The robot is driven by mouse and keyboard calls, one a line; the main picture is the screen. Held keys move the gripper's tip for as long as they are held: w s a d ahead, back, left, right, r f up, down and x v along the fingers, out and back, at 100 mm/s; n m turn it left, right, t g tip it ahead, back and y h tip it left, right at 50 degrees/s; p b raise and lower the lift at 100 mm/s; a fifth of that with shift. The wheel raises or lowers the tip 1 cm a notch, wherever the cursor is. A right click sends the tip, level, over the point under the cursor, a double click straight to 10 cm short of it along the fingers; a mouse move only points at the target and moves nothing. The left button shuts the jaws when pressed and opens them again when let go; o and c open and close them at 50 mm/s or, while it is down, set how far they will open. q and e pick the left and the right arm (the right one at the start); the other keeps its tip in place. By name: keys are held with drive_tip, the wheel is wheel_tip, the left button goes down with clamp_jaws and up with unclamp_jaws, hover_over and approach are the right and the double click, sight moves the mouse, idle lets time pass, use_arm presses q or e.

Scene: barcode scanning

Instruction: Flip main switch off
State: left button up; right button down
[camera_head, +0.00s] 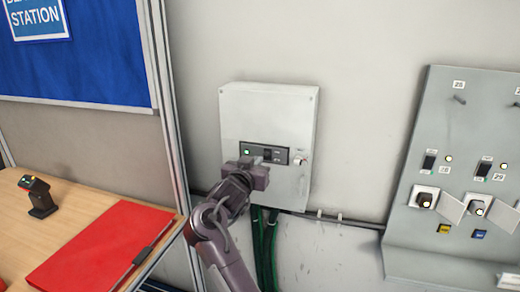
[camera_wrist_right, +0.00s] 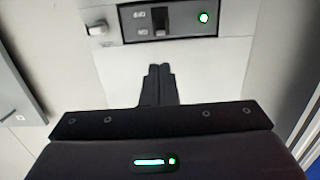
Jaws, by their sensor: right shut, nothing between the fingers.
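A grey wall box (camera_head: 268,115) carries a dark panel with the main switch (camera_head: 268,155) and a lit green lamp (camera_head: 247,152) at its left. My left gripper is not in view.
A grey panel (camera_head: 425,190) with switches, lamps and sockets is on the wall at right. A wooden desk (camera_head: 75,190) at left holds a red folder (camera_head: 100,240) and a small black device (camera_head: 40,198). Green cables (camera_head: 265,240) hang under the box.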

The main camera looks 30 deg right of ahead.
sight(269, 145)
drive_tip(key=p+x, duration=0.3)
drive_tip(key=x, duration=0.6)
drive_tip(key=shift+w, duration=0.2)
drive_tip(key=shift+w+d+p, duration=0.25)
drive_tip(key=shift+d+p, duration=0.05)
drive_tip(key=shift+f, duration=0.1)
